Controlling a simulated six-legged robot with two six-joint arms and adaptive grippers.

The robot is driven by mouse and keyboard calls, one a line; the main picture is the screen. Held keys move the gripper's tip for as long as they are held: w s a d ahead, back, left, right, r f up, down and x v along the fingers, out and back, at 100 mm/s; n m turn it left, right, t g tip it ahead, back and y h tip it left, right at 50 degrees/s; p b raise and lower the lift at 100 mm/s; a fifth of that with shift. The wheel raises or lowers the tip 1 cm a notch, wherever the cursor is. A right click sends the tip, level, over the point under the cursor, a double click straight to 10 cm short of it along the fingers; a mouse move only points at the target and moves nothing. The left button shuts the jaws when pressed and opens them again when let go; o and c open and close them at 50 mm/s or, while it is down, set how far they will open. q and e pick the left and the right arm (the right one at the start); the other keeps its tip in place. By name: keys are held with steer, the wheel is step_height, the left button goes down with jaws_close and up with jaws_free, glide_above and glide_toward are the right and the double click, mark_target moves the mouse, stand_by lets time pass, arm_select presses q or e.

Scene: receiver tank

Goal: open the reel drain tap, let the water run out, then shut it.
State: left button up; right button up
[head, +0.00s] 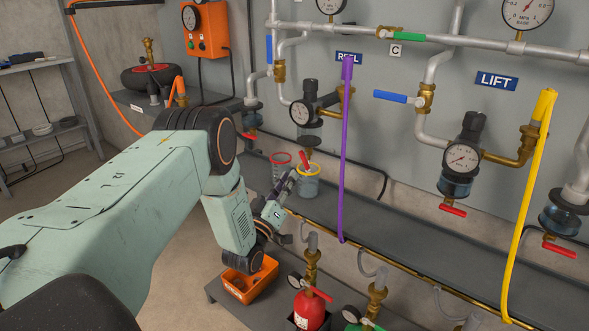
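The REEL label (348,57) is partly hidden by a purple hose. Left of that hose is the reel regulator with its gauge (301,112). Below it is the reel drain tap's red handle (305,160), tilted steeply rather than lying level like the lift tap's handle. A clear cup with a yellow rim (308,188) stands under the tap. My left gripper (294,178) reaches up from the lower left, close to the handle and cup; whether it touches the handle, and its finger opening, are too small to tell. My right gripper is out of view.
A red-rimmed cup (281,158) stands just left on the grey shelf (400,240). The purple hose (345,150) hangs close on the right. The LIFT unit's red tap handle (452,210) is further right. An orange bin (249,283) and red extinguisher (310,310) stand below.

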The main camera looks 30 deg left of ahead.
arm_select(q)
steer(key=v, duration=0.5)
steer(key=shift+s+f, duration=0.15)
